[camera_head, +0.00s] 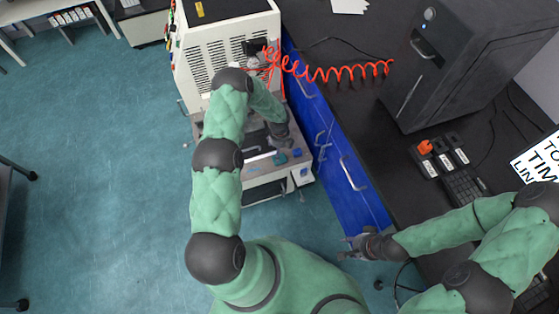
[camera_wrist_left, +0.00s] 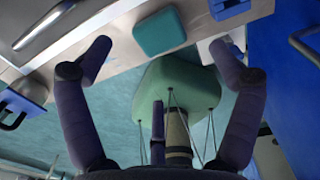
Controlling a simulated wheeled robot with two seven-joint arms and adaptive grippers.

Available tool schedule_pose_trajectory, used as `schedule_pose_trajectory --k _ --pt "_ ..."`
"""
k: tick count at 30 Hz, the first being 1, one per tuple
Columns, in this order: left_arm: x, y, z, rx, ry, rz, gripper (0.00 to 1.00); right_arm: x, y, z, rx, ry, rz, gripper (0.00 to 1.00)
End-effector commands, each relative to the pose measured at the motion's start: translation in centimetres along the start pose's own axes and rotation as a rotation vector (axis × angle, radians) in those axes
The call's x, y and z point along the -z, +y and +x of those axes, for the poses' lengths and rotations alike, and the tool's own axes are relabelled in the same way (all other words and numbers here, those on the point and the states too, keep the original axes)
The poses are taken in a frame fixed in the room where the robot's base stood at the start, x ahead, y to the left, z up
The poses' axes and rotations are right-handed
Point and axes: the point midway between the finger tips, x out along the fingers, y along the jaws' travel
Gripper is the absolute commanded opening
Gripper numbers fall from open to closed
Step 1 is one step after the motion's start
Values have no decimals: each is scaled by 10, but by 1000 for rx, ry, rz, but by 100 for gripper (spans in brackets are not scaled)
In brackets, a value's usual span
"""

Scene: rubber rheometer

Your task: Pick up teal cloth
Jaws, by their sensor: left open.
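The teal cloth (camera_wrist_left: 159,32) is a small, rounded, folded-looking square near the edge of a pale surface in the left wrist view. It also shows in the head view (camera_head: 279,159) on the machine's front ledge. My left gripper (camera_wrist_left: 160,58) is open and empty, with its two fingers spread either side of the cloth's near edge, apart from it. In the head view my left arm and wrist hide most of that gripper. My right gripper (camera_head: 352,247) is empty beside the blue cabinet, and its fingers look spread.
Blue items lie beside the cloth, one of them a block (camera_wrist_left: 228,7). The white machine (camera_head: 230,45) rises behind the ledge. Blue drawers (camera_head: 335,160) stand close on the right. Open floor (camera_head: 100,180) lies left.

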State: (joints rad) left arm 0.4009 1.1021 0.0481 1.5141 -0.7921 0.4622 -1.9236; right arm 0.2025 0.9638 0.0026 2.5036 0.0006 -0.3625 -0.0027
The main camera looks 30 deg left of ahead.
Motion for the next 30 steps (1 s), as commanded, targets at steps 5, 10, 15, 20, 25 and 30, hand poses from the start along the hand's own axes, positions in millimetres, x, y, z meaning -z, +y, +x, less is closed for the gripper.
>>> schedule_pose_trajectory --k 5,10,15,20,25,30 --pt "0 0 22 0 1 -3 91 0 3 8 0 0 0 40" --pt "0 0 28 1 0 -4 91 1 4 10 0 0 0 40" --pt "1 0 47 2 1 -4 91 1 7 19 0 1 0 40" --pt "2 0 71 2 1 -4 91 1 10 29 0 1 0 40" --pt "2 0 78 2 0 -4 91 1 11 31 0 1 0 40" --pt "2 0 76 2 0 -4 86 2 11 30 0 1 0 40"
